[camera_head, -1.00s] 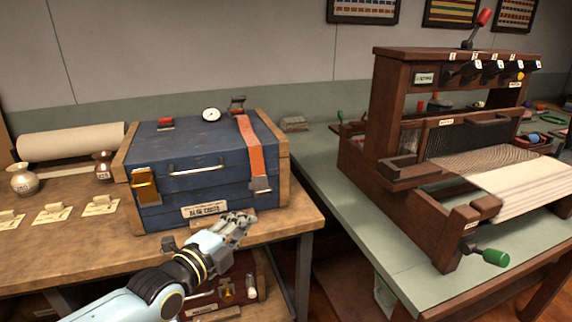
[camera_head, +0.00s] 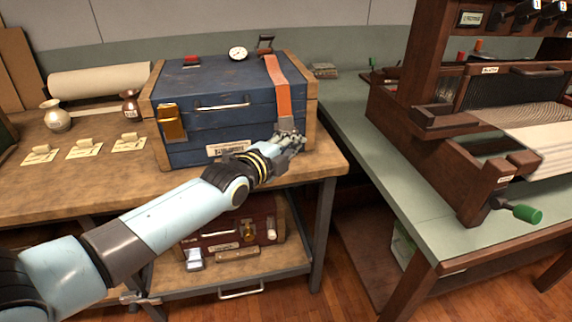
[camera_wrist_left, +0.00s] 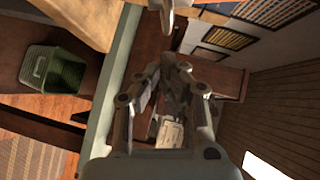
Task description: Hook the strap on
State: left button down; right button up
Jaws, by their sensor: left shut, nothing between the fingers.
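The orange strap (camera_head: 278,82) lies over the lid of a blue chest (camera_head: 215,90) and hangs down its front at the right side. Its lower end, with a grey metal piece, is partly hidden behind my left gripper (camera_head: 290,143). The gripper is shut and empty, at the chest's lower right front, just below the strap's end. I cannot tell whether it touches the strap. In the left wrist view, the gripper fingers (camera_wrist_left: 167,80) show, and a pale metal piece at the top edge cannot be identified clearly. My right gripper is not in view.
The chest stands on a wooden table (camera_head: 95,190) with vases and small tags at left. A brass latch (camera_head: 171,123) is on its front left. A wooden loom (camera_head: 450,150) stands on a green table (camera_head: 345,130) at right. A red chest (camera_head: 225,235) sits on the shelf below.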

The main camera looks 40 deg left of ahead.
aim_at(286, 113)
pick_arm(q)
jog(key=shift+w+a+f+b, duration=0.2)
jog(key=shift+w+a+b, duration=0.55)
jog(key=shift+a+b, duration=0.1)
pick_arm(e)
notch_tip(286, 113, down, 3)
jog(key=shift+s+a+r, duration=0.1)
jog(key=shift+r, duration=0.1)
pick_arm(q)
jog(key=a+f+m+t+b, duration=0.1)
jog(key=b, duration=0.1)
jog(key=w+a+f+m+b, duration=0.1)
jog(key=b, duration=0.1)
jog(key=w+f+t+b, duration=0.1)
jog(key=f+b, duration=0.1)
jog(key=shift+w+a+f+m+t, duration=0.1)
jog(key=shift+w+a+m+t, duration=0.05)
jog(key=shift+a+m+t, duration=0.2)
jog(key=shift+w+a+f+m+b, duration=0.15)
jog(key=shift+a+m+b, duration=0.1)
jog(key=shift+b, duration=0.2)
jog(key=shift+w+a+r+t, duration=0.1)
jog(key=shift+r+t, duration=0.15)
jog(key=shift+t, duration=0.1)
jog(key=shift+r, duration=0.1)
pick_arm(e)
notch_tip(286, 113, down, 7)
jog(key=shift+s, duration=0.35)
